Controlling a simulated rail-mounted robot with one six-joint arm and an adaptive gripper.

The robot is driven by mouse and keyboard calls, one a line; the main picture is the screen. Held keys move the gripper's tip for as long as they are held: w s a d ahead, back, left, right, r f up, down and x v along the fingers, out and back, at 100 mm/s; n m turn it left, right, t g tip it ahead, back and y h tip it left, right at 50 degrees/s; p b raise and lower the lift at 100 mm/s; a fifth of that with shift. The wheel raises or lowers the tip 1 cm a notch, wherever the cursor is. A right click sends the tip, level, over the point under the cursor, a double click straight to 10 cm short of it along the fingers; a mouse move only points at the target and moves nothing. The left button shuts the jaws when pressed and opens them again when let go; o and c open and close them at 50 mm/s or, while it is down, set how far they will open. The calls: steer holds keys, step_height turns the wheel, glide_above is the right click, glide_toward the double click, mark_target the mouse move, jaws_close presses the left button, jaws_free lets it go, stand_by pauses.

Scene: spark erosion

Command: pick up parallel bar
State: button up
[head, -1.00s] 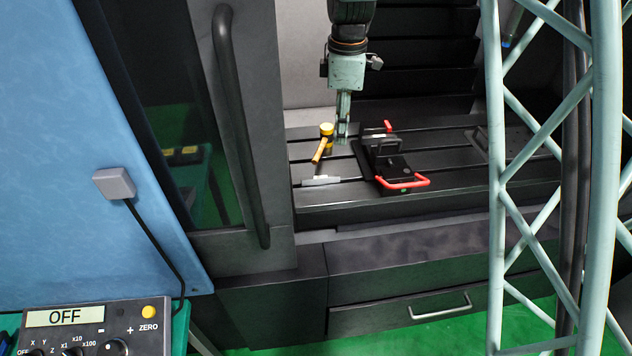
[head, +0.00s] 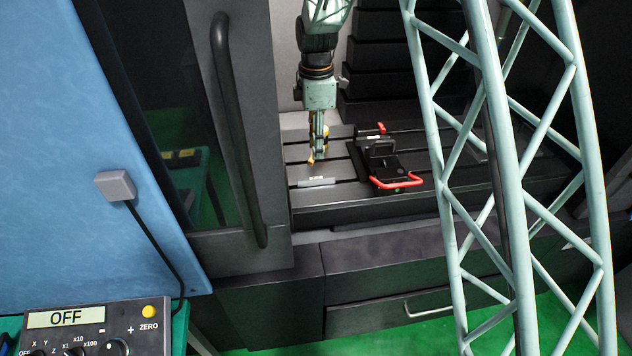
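A small light-grey bar (head: 317,182), which looks like the parallel bar, lies on the dark slotted machine table (head: 420,202) near its front left. My gripper (head: 320,157) points straight down just behind and above the bar, apart from it as far as I can tell. The fingers are seen narrow and small, so their opening is unclear. A yellow-headed mallet (head: 311,161) is mostly hidden behind my gripper.
A black fixture with red handles (head: 397,183) stands on the table just right of my gripper. A dark door with a long handle (head: 240,130) bounds the left side.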

glide_above(316, 178)
steer(key=shift+f, duration=4.25)
steer(key=shift+f, duration=0.1)
steer(key=shift+w+f, duration=0.1)
steer(key=shift+f, duration=2.4)
jaws_close()
